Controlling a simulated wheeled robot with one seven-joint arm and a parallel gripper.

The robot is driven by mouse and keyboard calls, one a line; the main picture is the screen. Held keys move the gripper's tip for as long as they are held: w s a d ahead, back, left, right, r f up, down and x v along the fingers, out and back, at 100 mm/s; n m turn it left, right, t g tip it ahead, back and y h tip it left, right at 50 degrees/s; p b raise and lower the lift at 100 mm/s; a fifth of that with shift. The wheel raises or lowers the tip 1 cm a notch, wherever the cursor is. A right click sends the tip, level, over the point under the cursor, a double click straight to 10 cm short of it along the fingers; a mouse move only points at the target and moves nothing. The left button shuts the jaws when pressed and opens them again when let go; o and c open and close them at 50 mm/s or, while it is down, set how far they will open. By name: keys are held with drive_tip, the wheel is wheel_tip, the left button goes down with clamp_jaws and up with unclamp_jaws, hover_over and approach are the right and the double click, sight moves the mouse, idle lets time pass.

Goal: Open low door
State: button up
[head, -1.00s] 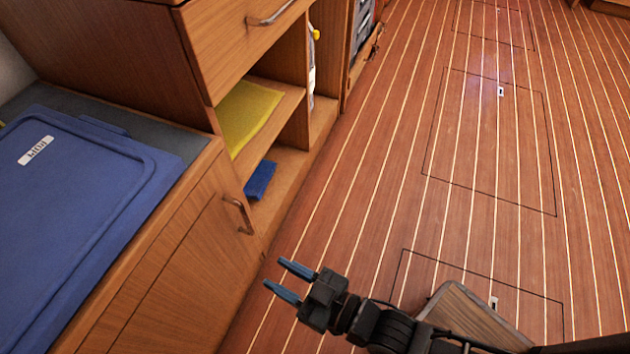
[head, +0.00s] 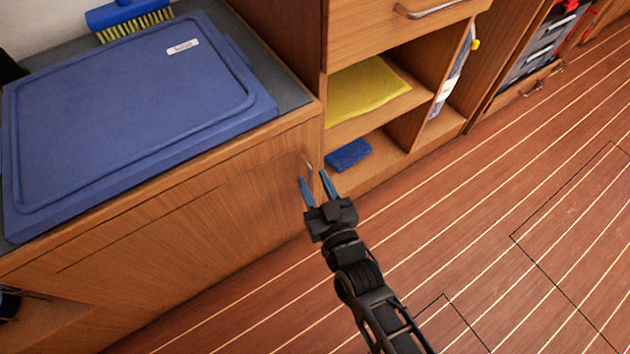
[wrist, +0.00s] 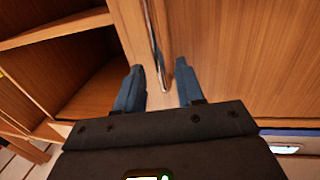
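The low door (head: 200,229) is a wooden cabinet front under the counter at left in the head view, and it looks shut. Its metal handle (head: 308,164) is near the door's right edge, partly hidden by my gripper. My gripper (head: 314,178) is open, with its blue fingers pointing at the handle. In the wrist view, the handle (wrist: 154,45) runs up the picture just beyond and between the two open fingertips (wrist: 158,70). The fingers are not closed on it; I cannot tell whether they touch it.
A blue lid or board (head: 140,110) lies on the counter, with a blue brush (head: 130,20) behind it. Open shelves to the right hold a yellow cloth (head: 365,92) and a blue sponge (head: 348,154). The striped wooden floor (head: 480,230) is clear.

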drive_tip(key=shift+w+a, duration=0.3)
drive_tip(key=shift+w, duration=0.2)
clamp_jaws()
idle(0.4)
